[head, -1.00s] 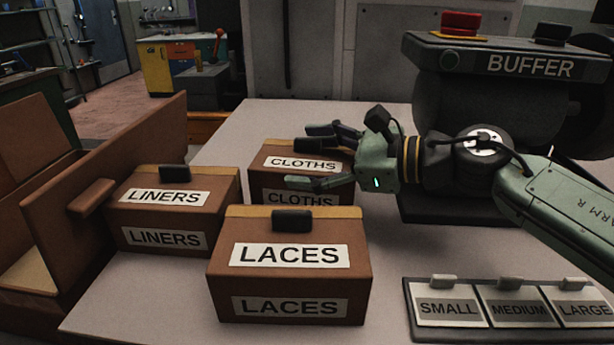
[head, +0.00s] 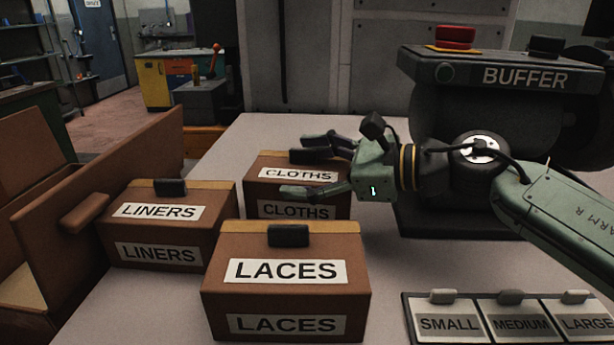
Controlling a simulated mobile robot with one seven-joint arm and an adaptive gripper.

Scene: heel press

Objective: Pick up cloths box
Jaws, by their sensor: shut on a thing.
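The cloths box (head: 260,185) is a brown box with a dark handle on its lid and white CLOTHS labels on lid and front. It stands on the table behind the laces box, its lower front partly hidden. My gripper (head: 310,168) reaches in from the right, level with the top of the box. One finger lies across the front between the two labels, and the other passes behind the lid handle. The gripper is shut on the cloths box. The far finger's contact is hidden. The box looks upright, with no visible gap beneath it.
The laces box (head: 285,298) stands close in front, and the liners box (head: 160,233) to the left beside a brown open crate (head: 120,190). The buffer machine (head: 490,110) stands at right behind my arm. A rack of size cards (head: 500,318) lies front right.

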